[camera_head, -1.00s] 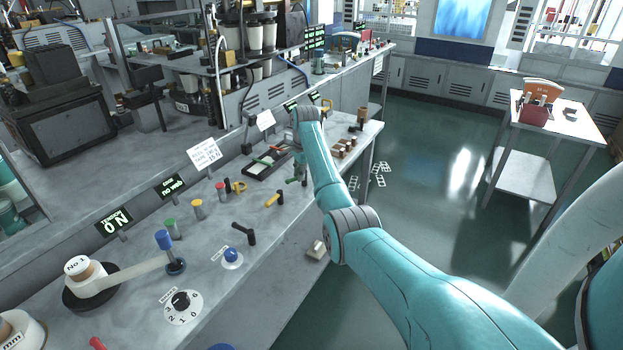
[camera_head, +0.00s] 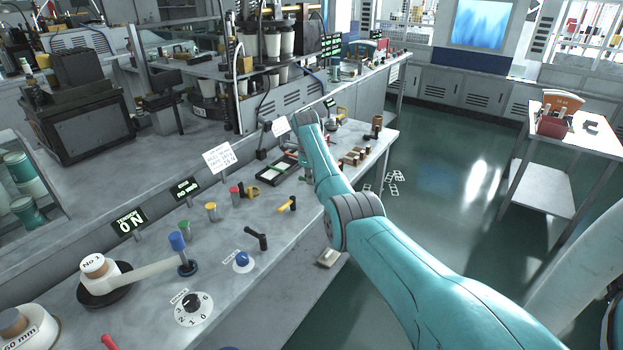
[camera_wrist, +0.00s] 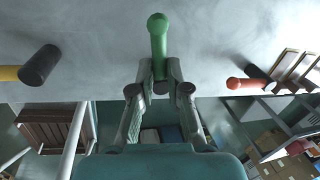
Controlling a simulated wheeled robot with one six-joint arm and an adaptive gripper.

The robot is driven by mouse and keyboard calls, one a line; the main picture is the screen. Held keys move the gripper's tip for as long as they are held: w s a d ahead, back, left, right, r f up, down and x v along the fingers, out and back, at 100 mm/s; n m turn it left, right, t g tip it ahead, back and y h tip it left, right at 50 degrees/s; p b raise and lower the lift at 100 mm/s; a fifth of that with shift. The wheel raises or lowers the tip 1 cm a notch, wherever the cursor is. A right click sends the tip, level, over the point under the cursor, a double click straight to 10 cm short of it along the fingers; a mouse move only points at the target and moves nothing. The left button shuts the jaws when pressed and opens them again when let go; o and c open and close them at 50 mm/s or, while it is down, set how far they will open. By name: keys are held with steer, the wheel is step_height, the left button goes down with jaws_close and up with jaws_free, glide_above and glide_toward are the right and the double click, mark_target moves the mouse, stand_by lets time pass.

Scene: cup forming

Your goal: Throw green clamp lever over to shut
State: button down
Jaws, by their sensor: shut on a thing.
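The green clamp lever (camera_wrist: 158,45) is in the wrist view. Its round-topped handle points up the picture, over the grey bench surface. My gripper (camera_wrist: 160,86) is shut on its lower end, with one finger on each side. The pivot of the lever is hidden between and behind the fingers. In the head view my forearm reaches over the bench and hides most of my gripper and the lever.
A yellow lever with a black end (camera_wrist: 40,66) lies at left in the wrist view. A red-tipped lever (camera_wrist: 248,83) and stacked brown blocks are at right. In the head view the grey bench (camera_head: 200,255) carries several knobs, and a black-framed tray (camera_head: 277,170) lies near my forearm.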

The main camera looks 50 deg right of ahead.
steer(key=shift+d+m, duration=0.2)
steer(key=shift+m, duration=0.9)
steer(key=c, duration=1.2)
jaws_free()
steer(key=shift+o, duration=0.2)
step_height(320, 180, up, 12)
steer(key=a, duration=0.2)
steer(key=shift+a+f, duration=0.15)
